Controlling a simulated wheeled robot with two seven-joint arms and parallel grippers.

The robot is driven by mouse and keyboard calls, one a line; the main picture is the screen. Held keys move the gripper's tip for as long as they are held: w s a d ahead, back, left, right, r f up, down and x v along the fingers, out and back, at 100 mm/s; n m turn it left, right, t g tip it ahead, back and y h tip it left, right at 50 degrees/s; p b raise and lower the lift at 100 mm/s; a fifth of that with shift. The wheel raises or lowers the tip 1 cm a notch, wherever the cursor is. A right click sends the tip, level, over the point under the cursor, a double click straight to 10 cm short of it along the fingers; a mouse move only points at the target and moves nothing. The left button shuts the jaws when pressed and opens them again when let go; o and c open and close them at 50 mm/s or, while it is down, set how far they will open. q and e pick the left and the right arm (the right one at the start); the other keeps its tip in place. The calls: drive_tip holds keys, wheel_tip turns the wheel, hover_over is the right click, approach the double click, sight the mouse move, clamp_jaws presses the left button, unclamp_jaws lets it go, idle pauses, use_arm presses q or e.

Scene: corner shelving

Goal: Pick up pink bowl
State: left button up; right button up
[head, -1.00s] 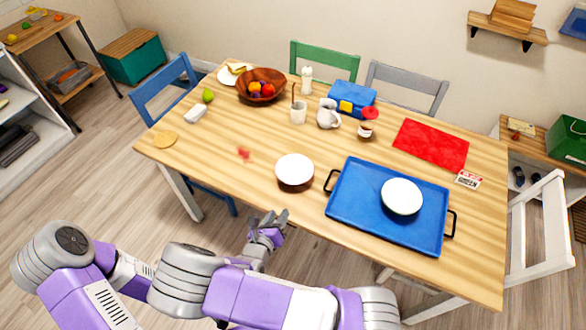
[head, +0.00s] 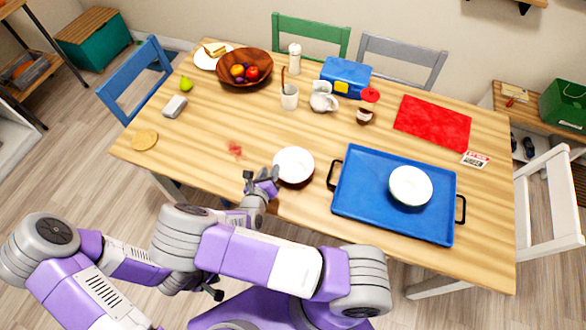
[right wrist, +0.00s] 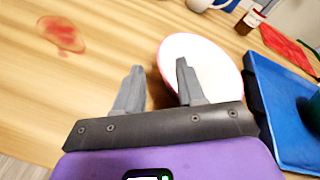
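The pink bowl (head: 293,164), white inside, stands upright on the wooden table left of the blue tray. In the right wrist view its rim (right wrist: 217,55) shows pink. My right gripper (head: 261,173) is at the bowl's left side, by the table's front edge. In the right wrist view the gripper (right wrist: 157,68) has its fingers apart with nothing held. The right finger overlaps the bowl's near left edge there; I cannot tell if they touch. A dark part at the lower middle of the head view may be my left gripper (head: 213,292), mostly hidden.
A blue tray (head: 350,205) holds another white bowl (head: 410,184). A red stain (head: 235,149) lies left of the pink bowl. Table between stain and mug is clear.

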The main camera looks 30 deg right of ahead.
sight(293, 168)
drive_tip(key=x, duration=0.2)
drive_tip(key=b+x, duration=0.1)
drive_tip(key=x, duration=0.2)
drive_tip(key=shift+s+d+f, duration=0.1)
drive_tip(key=shift+s+f, duration=0.15)
drive_tip(key=shift+f, duration=0.05)
clamp_jaws()
